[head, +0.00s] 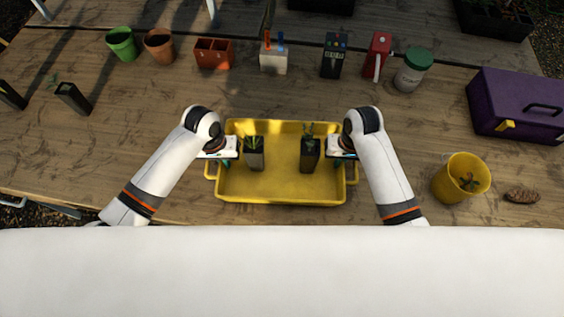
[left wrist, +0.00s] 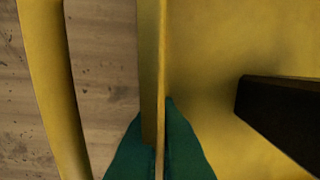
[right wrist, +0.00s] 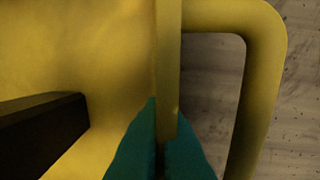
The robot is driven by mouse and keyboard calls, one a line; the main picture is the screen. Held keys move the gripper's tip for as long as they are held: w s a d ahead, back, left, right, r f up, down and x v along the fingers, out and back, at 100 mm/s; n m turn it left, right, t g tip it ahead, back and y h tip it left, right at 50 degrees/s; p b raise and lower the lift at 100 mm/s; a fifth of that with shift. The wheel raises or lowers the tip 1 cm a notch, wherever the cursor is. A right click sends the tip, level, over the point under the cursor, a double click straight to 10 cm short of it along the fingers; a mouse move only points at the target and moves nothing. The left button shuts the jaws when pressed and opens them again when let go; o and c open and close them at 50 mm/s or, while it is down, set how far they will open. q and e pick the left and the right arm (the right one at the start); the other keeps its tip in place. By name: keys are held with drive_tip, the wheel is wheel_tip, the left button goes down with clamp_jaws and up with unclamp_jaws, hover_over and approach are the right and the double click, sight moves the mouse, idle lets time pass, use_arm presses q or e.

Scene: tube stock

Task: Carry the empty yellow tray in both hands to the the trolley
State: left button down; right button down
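The yellow tray (head: 283,198) is on the wooden table in front of me. It is not empty: a black pot with a plant (head: 254,160) stands in its left half and another black pot with a plant (head: 310,156) in its right half. My left gripper (head: 228,160) is at the tray's left end, its teal fingers on either side of the end wall (left wrist: 161,70), closed on it. My right gripper (head: 338,160) grips the right end wall (right wrist: 168,70) in the same way. The side handles show outside the fingers. The fingertips are mostly hidden in the head view.
Green pot (head: 121,43), terracotta pot (head: 159,45) and other goods line the back. A purple toolbox (head: 510,105) and yellow bucket (head: 461,178) stand right; black pots (head: 70,97) lie left. Table beside the tray is clear. I cannot make out a trolley.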

use_arm(q)
drive_tip(key=shift+r, duration=0.15)
use_arm(e)
drive_tip(key=shift+r, duration=0.15)
